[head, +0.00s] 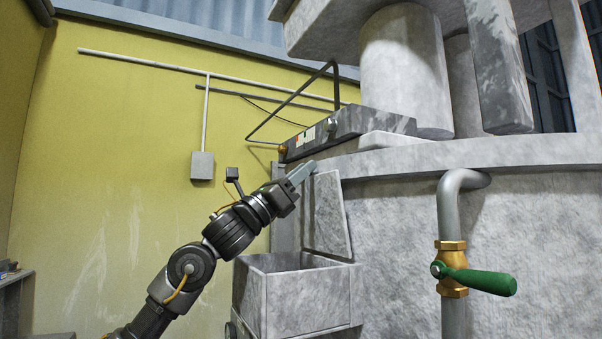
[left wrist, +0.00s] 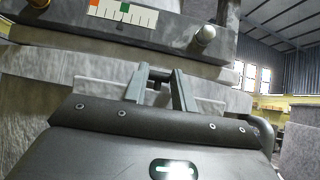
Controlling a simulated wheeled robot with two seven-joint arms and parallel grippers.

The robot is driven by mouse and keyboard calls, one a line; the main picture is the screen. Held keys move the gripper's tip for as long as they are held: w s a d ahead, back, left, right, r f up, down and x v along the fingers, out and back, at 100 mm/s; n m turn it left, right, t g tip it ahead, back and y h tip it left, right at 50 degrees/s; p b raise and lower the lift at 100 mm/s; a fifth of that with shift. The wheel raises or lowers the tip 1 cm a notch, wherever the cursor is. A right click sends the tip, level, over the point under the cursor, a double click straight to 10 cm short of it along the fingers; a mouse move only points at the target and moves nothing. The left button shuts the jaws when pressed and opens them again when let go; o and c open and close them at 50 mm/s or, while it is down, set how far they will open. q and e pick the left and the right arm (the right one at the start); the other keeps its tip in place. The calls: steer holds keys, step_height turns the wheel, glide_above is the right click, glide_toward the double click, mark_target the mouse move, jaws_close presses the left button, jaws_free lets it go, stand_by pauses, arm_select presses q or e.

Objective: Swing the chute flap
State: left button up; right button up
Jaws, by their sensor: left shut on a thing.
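The chute flap (head: 329,215) is a mottled grey panel. It stands raised and steeply tilted above the open mouth of the grey chute box (head: 308,300), against the machine's round body. My left gripper (head: 302,174) is at the flap's upper left edge. In the left wrist view my left gripper (left wrist: 159,74) has its two grey fingers angled together around a small dark piece, which looks like a handle or bar. The exact contact with the flap is hidden in the head view. My right gripper is not in view.
Above the gripper is a control ledge (head: 350,126) with a coloured scale and a bent dark rod (head: 290,103). A pipe with a brass valve and green lever (head: 480,281) stands right of the chute. A grey wall box (head: 202,166) is behind. Room left of the chute is free.

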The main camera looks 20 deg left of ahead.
arm_select(q)
steer(key=s+a+f+b, duration=0.2)
steer(key=s+a+b, duration=0.1)
steer(key=shift+s, duration=0.25)
steer(key=shift+a+r, duration=0.1)
stand_by(0.3)
